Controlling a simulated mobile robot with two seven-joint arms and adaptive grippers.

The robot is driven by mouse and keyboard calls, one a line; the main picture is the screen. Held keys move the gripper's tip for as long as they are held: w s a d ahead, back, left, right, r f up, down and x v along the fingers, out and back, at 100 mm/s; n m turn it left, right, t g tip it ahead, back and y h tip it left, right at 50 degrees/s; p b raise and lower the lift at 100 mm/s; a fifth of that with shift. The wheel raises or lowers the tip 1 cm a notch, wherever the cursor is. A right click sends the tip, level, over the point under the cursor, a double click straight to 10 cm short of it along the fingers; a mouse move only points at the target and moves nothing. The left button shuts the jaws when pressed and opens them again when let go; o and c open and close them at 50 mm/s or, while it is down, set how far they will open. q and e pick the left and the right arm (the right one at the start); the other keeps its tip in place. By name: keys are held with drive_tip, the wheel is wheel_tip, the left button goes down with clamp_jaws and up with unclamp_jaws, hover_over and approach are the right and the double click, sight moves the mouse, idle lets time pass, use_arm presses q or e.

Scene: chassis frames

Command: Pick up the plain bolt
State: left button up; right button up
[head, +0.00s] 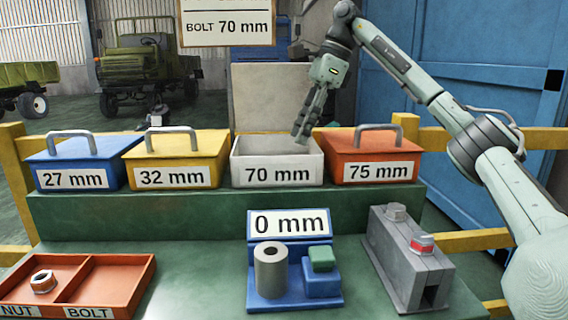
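A plain grey bolt (396,213) stands head up at the far end of the grey block (398,262) on the right of the bench. A second bolt (421,244) with a red band stands nearer in the same block. My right gripper (303,138) points down over the right part of the open 70 mm box (277,175), away from the block. Its fingers look close together, but I cannot tell if they are shut or hold anything. The inside of the box is mostly hidden by its front wall.
Closed blue (82,165), yellow (178,160) and orange (374,160) boxes flank the open one. A blue gauge reading 0 mm (290,224) bears a grey cylinder (271,270). A red tray (110,275) holds a nut (43,281); its BOLT side is empty.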

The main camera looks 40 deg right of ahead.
drive_tip(key=x, duration=0.7)
drive_tip(key=shift+s+a+f, duration=0.15)
drive_tip(key=shift+a+f, duration=0.05)
drive_tip(key=shift+a, duration=0.1)
drive_tip(key=shift+c, duration=0.5)
clamp_jaws()
